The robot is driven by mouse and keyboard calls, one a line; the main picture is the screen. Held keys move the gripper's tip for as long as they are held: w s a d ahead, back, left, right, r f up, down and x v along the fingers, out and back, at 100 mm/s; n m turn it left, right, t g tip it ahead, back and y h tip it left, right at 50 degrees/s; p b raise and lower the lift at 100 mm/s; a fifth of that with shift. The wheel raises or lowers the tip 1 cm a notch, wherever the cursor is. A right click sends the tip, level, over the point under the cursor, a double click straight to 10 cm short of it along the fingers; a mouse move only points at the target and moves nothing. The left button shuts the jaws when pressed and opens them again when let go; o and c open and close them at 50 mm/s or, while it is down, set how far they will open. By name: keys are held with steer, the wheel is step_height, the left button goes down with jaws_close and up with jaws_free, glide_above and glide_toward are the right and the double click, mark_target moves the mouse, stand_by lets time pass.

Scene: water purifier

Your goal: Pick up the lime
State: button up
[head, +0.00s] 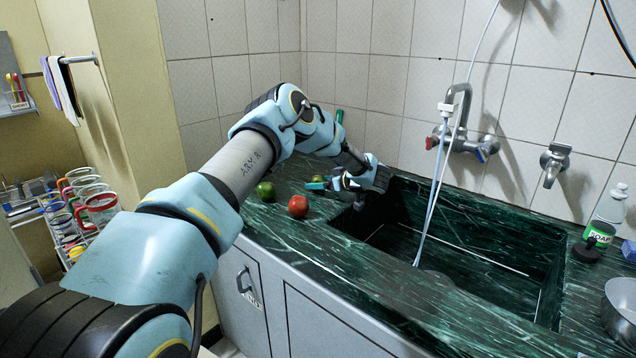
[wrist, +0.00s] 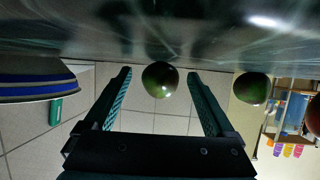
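A round dark green lime (wrist: 160,79) hangs in the upper middle of the wrist view, which looks upside down with the counter on top. The two teal fingers of my gripper (wrist: 159,74) are apart, one on each side of the lime, with visible gaps. The lime is at or just beyond the fingertips; I cannot tell which. In the head view, my gripper (head: 324,184) is low over the counter left of the sink, and the lime (head: 317,179) shows only partly behind a finger.
Another green fruit (head: 265,191) and a red fruit (head: 298,206) sit on the dark green marble counter (head: 335,238) near its left end. A blue-striped bowl-like object (wrist: 36,82) stands to one side in the wrist view. The sink basin (head: 450,235) lies right of my gripper.

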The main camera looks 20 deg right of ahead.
jaws_close()
stand_by(0.5)
steer(key=shift+r, duration=0.1)
